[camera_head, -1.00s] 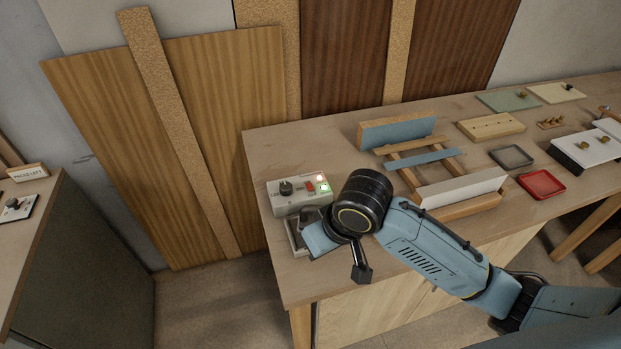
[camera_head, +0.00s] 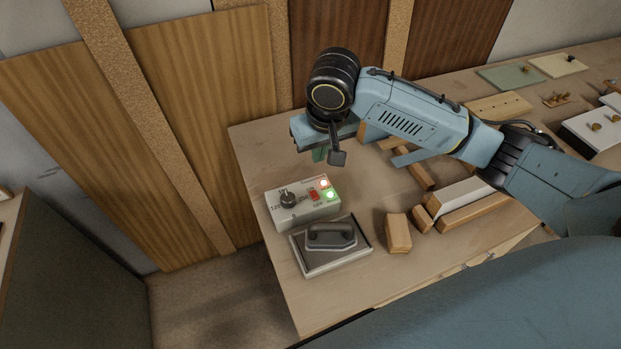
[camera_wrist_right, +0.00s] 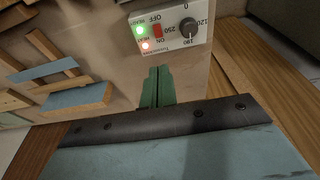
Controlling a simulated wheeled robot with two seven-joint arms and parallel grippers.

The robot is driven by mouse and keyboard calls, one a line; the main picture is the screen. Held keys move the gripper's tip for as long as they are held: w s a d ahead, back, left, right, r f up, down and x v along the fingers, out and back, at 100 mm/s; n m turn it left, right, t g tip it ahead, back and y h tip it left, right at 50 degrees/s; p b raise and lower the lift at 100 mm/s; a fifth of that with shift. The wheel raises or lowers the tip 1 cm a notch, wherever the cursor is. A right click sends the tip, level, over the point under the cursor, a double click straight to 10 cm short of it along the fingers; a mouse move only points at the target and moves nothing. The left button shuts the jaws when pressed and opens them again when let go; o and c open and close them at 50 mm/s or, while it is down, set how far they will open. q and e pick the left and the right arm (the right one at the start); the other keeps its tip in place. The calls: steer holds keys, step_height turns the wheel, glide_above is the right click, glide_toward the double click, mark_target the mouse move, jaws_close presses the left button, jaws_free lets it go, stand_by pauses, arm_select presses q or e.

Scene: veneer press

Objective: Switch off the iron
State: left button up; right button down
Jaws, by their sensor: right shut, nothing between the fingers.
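The grey iron (camera_head: 332,238) rests on a flat stand (camera_head: 355,257) at the front left of the bench. Just behind it is a pale control box (camera_head: 312,210) with a dark dial (camera_head: 288,199), a red switch (camera_head: 314,194) marked ON and OFF, and red and green lamps, both lit. In the right wrist view the box (camera_wrist_right: 172,12) appears upside down, with the red switch (camera_wrist_right: 157,32); I cannot tell which way it is set. My right gripper (camera_head: 320,155) is shut and empty behind the box, its green fingers (camera_wrist_right: 157,88) together. My left gripper is out of view.
A wooden block (camera_head: 397,233) stands right of the iron. A wooden frame with a white strip (camera_head: 468,194) lies further right, partly behind my arm. A pale drilled block (camera_head: 497,107) is at the back. Tall veneer panels (camera_head: 205,90) lean behind the bench.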

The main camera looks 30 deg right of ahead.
glide_toward(314, 195)
steer(key=x, duration=0.5)
steer(key=shift+w+f, duration=0.1)
steer(key=shift+f, duration=0.5)
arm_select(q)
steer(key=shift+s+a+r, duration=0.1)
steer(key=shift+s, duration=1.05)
